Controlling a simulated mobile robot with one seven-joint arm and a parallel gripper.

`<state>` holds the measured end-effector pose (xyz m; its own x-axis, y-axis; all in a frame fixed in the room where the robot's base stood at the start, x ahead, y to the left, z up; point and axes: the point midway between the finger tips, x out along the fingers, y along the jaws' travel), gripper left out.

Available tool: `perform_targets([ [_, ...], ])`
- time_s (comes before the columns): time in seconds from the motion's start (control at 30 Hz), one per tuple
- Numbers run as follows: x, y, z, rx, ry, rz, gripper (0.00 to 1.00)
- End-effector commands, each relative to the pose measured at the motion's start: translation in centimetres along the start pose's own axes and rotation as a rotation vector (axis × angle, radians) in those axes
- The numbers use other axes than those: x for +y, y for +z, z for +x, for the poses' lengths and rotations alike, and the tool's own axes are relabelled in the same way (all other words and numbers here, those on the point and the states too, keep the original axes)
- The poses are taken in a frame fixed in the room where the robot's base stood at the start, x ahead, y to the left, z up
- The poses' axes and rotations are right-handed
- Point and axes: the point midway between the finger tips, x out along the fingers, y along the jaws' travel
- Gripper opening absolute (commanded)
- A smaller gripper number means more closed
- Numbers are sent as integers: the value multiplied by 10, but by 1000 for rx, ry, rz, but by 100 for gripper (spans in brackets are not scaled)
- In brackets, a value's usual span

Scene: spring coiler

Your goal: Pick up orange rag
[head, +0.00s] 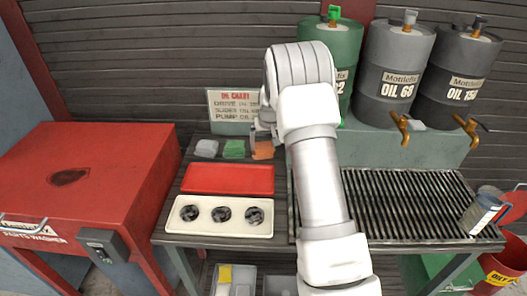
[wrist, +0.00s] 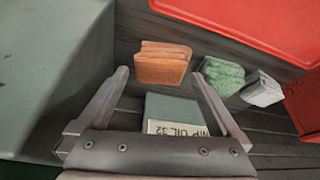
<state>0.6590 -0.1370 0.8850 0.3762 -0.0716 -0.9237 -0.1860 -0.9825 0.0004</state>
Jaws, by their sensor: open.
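The orange rag (head: 264,150) is a folded block lying on the bench's dark slatted top, and part of it is hidden by my arm in the head view. In the wrist view the orange rag (wrist: 163,63) lies ahead of the fingertips, roughly in line with the gap between them. My gripper (wrist: 160,82) is open and empty, with its fingers spread on either side. The gripper is mostly hidden behind my arm in the head view. The fingers appear apart from the rag.
A green rag (head: 234,149) and a white rag (head: 207,149) lie beside it. A red tray (head: 228,179) and a cream tray (head: 221,215) with black parts sit nearer. The oil chart sign (head: 232,128) stands behind. A slatted drain grate (head: 395,205) is on the right.

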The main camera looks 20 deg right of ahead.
Motion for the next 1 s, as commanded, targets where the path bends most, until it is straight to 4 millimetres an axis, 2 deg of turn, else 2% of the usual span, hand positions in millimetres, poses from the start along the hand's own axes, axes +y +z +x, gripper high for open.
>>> perform_targets([
  [0.13,-1,0,11,-2,0,0,100],
  [0.4,-4,-2,47,-2,-1,1,100],
  [0.73,-4,-2,53,0,-1,0,100],
  [0.77,-4,-2,53,0,-1,0,98],
  [1.0,-4,-2,53,0,0,0,55],
])
